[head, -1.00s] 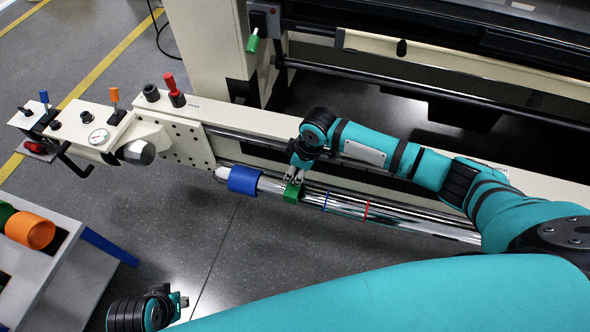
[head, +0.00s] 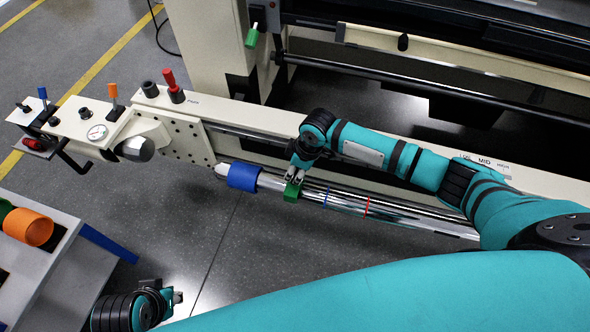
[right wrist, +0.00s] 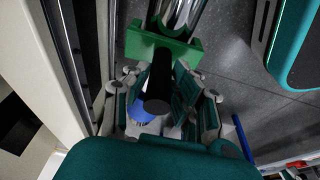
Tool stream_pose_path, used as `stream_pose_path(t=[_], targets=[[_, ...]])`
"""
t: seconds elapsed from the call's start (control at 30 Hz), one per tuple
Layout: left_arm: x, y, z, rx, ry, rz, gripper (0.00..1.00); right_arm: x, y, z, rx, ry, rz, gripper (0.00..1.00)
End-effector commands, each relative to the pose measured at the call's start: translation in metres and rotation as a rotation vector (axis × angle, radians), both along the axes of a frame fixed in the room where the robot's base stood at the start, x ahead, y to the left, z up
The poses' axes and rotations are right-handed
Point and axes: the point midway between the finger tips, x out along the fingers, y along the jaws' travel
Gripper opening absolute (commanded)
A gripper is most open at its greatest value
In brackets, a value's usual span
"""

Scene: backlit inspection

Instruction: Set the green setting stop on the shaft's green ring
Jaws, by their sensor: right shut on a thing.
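The green setting stop (head: 291,191) is at the shaft (head: 414,218), between the blue sleeve (head: 243,177) and a thin blue ring (head: 325,198). My right gripper (head: 294,177) is above it and shut on it. In the right wrist view, the notched green stop (right wrist: 166,49) lies across the shiny shaft (right wrist: 182,14), with a dark round post (right wrist: 157,92) between my fingers. Whether the stop touches the shaft is unclear. No green ring shows. My left gripper (head: 177,297) is low at the left, away from the shaft; its jaws are too small to read.
A red ring (head: 366,208) is farther right on the shaft. A cream rail (head: 240,118) runs behind it, with a red-handled lever (head: 174,88) at its left. A grey cart (head: 58,268) with an orange roll (head: 28,227) stands at lower left. Floor in front is clear.

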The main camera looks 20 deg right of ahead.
Motion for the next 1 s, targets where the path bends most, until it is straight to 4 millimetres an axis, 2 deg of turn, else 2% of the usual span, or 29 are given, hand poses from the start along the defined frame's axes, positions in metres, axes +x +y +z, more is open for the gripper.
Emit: stream_pose_path(t=[0.27, 0.3, 0.5, 0.8, 0.87, 1.0], targets=[[0.0, 0.0, 0.003, 0.0, -0.006, 0.0, 0.0, 0.0, 0.0, 0.0, 0.001, -0.001, 0.0, 0.0], [0.0, 0.0, 0.003, 0.0, -0.006, 0.0, 0.0, 0.0, 0.0, 0.0, 0.001, -0.001, 0.0, 0.24], [-0.001, 0.0, 0.001, 0.001, -0.001, 0.0, 0.0, 0.0, 0.0, 0.0, 0.0, 0.0, 0.0, 0.5], [-0.002, 0.0, -0.001, 0.001, 0.003, -0.003, 0.0, 0.0, -0.001, 0.002, -0.001, 0.001, 0.0, 0.5], [-0.002, 0.0, -0.001, 0.001, 0.002, -0.003, 0.0, -0.001, -0.002, 0.006, -0.001, 0.0, 0.001, 0.5], [-0.001, 0.0, 0.0, 0.001, 0.0, -0.002, 0.0, -0.003, -0.006, 0.027, -0.001, -0.003, 0.001, 0.5]])
